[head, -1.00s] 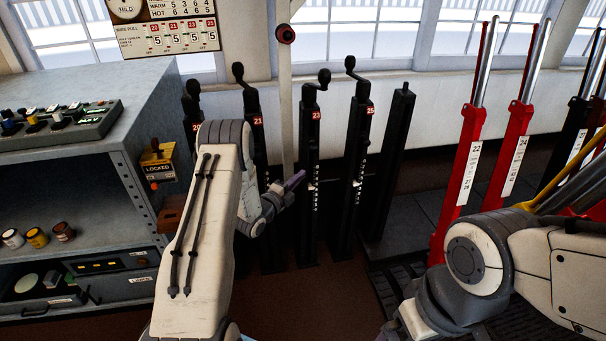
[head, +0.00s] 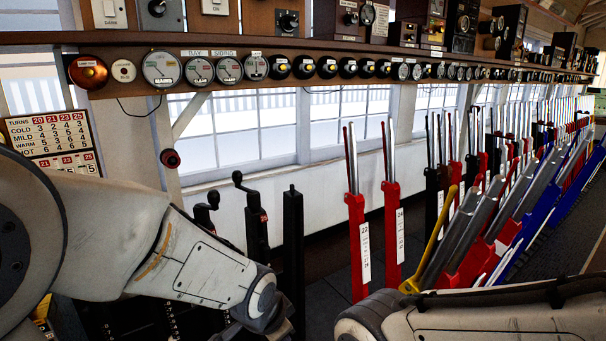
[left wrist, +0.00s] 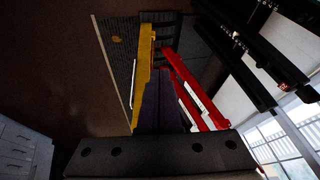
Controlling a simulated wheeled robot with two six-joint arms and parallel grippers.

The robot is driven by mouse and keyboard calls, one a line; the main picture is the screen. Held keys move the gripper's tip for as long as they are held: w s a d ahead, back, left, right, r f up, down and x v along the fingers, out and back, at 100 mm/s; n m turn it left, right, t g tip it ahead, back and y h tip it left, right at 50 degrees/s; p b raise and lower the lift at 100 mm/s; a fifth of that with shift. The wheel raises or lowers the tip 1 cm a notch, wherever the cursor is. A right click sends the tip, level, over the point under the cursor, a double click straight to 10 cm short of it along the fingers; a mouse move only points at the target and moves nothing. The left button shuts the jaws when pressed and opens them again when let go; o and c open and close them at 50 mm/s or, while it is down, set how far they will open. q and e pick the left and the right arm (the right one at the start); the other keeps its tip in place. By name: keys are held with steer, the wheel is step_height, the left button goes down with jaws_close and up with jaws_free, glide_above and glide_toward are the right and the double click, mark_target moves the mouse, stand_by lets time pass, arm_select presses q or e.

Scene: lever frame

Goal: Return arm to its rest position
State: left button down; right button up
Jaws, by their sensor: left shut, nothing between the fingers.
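My left arm (head: 160,250) reaches in from the left side of the head view and bends down at the wrist near the bottom centre. Its gripper is hidden below the wrist there. In the left wrist view my left gripper (left wrist: 157,90) shows its dark purple fingers together, with nothing between them. Beyond the fingers are a yellow lever (left wrist: 144,70) and red levers (left wrist: 190,85); I see no contact with them. My right arm (head: 480,318) lies across the bottom right of the head view. Its gripper is out of the picture.
Black crank posts (head: 256,225) stand close beside my left wrist. Two red levers (head: 357,225) and a long row of levers (head: 480,230) stand to the right. A shelf (head: 300,42) with gauges runs above. Open floor (left wrist: 50,70) shows in the wrist view.

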arm_select(q)
steer(key=s+r+n+g, duration=0.1)
steer(key=s+r+g, duration=0.1)
steer(key=s, duration=0.7)
steer(key=s+r+n+g+p, duration=0.1)
steer(key=s+r+g, duration=0.1)
steer(key=s, duration=0.8)
steer(key=shift+s+a+r+n+g+y, duration=0.15)
steer(key=shift+s+a+n+g+y, duration=0.15)
steer(key=shift+a+y, duration=0.1)
